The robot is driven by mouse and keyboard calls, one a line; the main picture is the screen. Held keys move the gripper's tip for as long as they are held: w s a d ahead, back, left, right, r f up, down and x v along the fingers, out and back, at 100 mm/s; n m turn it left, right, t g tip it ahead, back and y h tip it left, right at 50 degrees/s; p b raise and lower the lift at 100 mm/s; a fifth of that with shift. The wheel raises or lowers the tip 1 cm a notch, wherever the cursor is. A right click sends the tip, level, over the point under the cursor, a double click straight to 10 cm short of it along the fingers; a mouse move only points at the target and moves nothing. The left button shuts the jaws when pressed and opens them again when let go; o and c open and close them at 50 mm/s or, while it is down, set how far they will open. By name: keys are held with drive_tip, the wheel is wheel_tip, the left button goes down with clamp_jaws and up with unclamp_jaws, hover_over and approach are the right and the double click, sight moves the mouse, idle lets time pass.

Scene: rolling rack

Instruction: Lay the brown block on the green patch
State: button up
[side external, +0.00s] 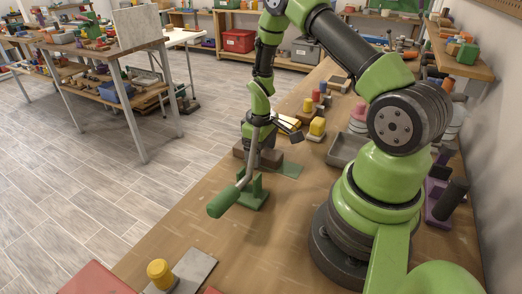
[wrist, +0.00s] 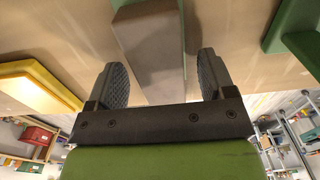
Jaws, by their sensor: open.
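The brown block (wrist: 148,60) lies in the wrist view between and beyond the two fingers of my gripper (wrist: 162,70). The fingers are apart, with a gap showing on both sides of the block. In the side external view the brown block (side external: 239,149) shows partly behind my gripper (side external: 266,157), which is low over the bench. The green patch (side external: 289,170) lies flat just to the right of the block. In the wrist view a strip of the green patch (wrist: 191,20) shows beside the block; whether the block overlaps it is unclear.
A green stand (side external: 255,193) with a green-handled tool (side external: 223,202) is close in front of my gripper.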

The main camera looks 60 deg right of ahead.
wheel_tip(320, 180, up, 10)
drive_tip(key=shift+f, duration=0.15)
idle(0.4)
drive_tip(key=s+a+r+m+t, duration=0.1)
drive_tip(key=a+r+t, duration=0.1)
drive_tip(key=a+r, duration=0.35)
drive_tip(key=s+a+r+m+t, duration=0.1)
drive_tip(key=a+r, duration=0.1)
drive_tip(key=r, duration=0.6)
drive_tip(key=s+a+r+m+t+y, duration=0.2)
drive_tip(key=s+a+r+t, duration=0.2)
drive_tip(key=s+a+r, duration=0.3)
drive_tip(key=shift+s+a+r, duration=0.15)
drive_tip(key=shift+s+a, duration=1)
drive_tip(key=shift+s, duration=0.95)
